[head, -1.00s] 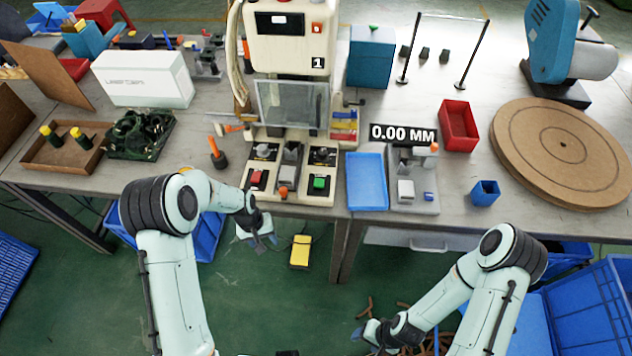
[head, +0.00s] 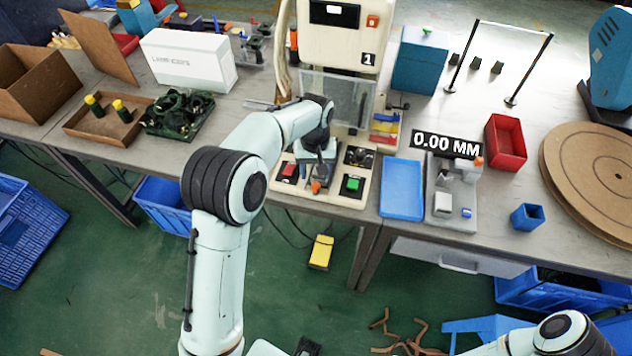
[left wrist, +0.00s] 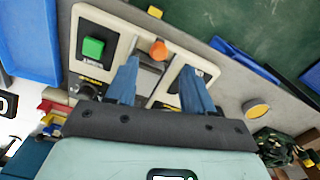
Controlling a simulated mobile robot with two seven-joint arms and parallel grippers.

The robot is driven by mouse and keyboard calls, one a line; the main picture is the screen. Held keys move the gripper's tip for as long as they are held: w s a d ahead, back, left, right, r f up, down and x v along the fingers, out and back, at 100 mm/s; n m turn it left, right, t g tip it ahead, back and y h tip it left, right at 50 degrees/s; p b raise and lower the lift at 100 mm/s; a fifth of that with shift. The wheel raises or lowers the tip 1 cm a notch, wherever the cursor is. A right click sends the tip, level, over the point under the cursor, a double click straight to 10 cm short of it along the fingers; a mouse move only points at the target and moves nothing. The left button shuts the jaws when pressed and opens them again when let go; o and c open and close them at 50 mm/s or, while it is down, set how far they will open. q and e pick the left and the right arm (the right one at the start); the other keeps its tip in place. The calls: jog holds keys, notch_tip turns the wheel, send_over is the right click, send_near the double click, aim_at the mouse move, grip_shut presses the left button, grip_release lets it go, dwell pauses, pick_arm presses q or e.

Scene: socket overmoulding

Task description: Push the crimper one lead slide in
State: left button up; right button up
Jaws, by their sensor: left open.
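Crimper one (head: 345,45) is the cream machine marked 1 at the back edge of the table. Its lead slide ends in an orange knob (head: 316,187) between the red and green button panels; the knob also shows in the left wrist view (left wrist: 158,50). My left gripper (head: 318,168) is over the slide, just behind the knob. In the left wrist view its two blue fingers (left wrist: 160,82) are apart, either side of the grey slide channel, with nothing clearly held. Most of the slide is hidden by my left gripper. My right gripper is out of view.
The red button (head: 289,170) and green button (head: 352,185) flank the slide closely. A blue tray (head: 402,190) and the gauge station (head: 450,205) stand to the right. A clear guard (head: 335,95) hangs behind my gripper.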

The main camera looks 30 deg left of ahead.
aim_at(315, 184)
pick_arm(q)
notch_tip(315, 184, down, 5)
jog(key=shift+f, duration=0.1)
dwell(0.3)
grip_shut()
